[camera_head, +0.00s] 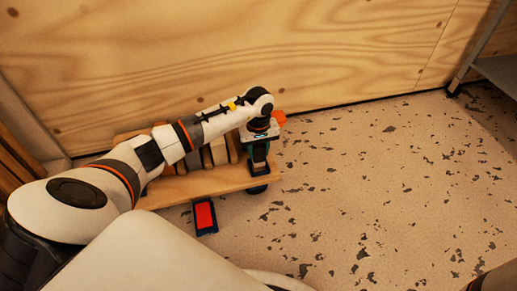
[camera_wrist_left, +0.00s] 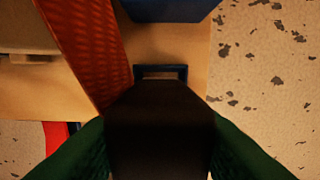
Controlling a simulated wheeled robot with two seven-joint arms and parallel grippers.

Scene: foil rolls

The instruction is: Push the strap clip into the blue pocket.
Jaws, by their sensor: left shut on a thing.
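My left gripper (camera_wrist_left: 160,135) is shut on a dark strap clip (camera_wrist_left: 160,115), which lies between its two green fingers in the left wrist view. The blue pocket (camera_wrist_left: 182,71) shows as a dark blue-rimmed opening just beyond the clip's far end. The clip's end overlaps the pocket's near side in this view; I cannot tell whether it touches or has entered. In the head view my left gripper (camera_head: 258,155) is over the right end of a wooden board, and the clip and pocket are too small to tell apart there. My right gripper is not in view.
The wooden board (camera_head: 215,181) carries several pale upright pieces (camera_head: 218,152) left of the gripper. A red and blue block (camera_head: 205,215) is at its front edge. An orange-red textured panel (camera_wrist_left: 85,45) stands close left of the clip. Speckled floor (camera_head: 370,190) lies clear to the right.

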